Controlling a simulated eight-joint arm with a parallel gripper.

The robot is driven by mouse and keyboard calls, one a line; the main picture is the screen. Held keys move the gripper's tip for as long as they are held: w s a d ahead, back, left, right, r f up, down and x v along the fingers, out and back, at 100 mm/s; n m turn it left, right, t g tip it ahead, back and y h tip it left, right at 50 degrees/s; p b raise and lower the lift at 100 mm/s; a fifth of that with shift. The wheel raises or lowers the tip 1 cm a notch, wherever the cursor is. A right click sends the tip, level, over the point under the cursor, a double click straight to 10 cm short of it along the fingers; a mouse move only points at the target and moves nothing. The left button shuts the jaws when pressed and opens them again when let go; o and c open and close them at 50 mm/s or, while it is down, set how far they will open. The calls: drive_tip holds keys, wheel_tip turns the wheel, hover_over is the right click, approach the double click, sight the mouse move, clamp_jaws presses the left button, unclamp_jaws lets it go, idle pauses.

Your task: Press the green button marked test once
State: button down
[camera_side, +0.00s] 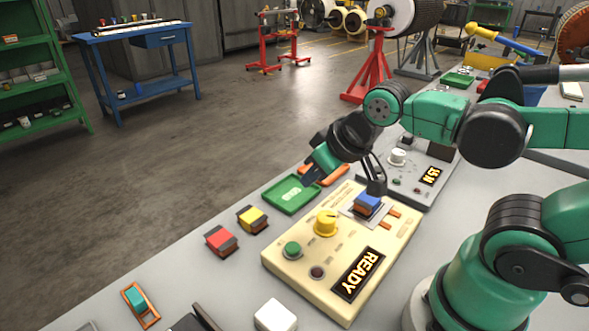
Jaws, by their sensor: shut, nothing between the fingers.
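The green button (292,248) is a round cap at the near left of a cream control box (290,272). Its marking is too small to read. A dark red button (316,272) sits to its right, and a yellow knob (326,222) is behind it. The box's display (358,274) reads READY in lit letters. My gripper (376,187) is shut and empty, pointing down. In this view its tips are just above a blue-topped block (368,203) at the far end of the box, well away from the green button. I cannot tell whether they touch the block.
A grey box (432,156) with a lit display and a white knob stands behind. The space above the green button is clear.

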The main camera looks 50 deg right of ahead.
drive_tip(key=shift+d+r, duration=0.15)
drive_tip(key=shift+r, duration=0.1)
wheel_tip(320, 180, up, 4)
drive_tip(key=r+g, duration=0.1)
drive_tip(key=g, duration=0.6)
hover_over(288, 243)
drive_tip(key=shift+f, duration=0.25)
wheel_tip(288, 243, down, 14)
idle(0.5)
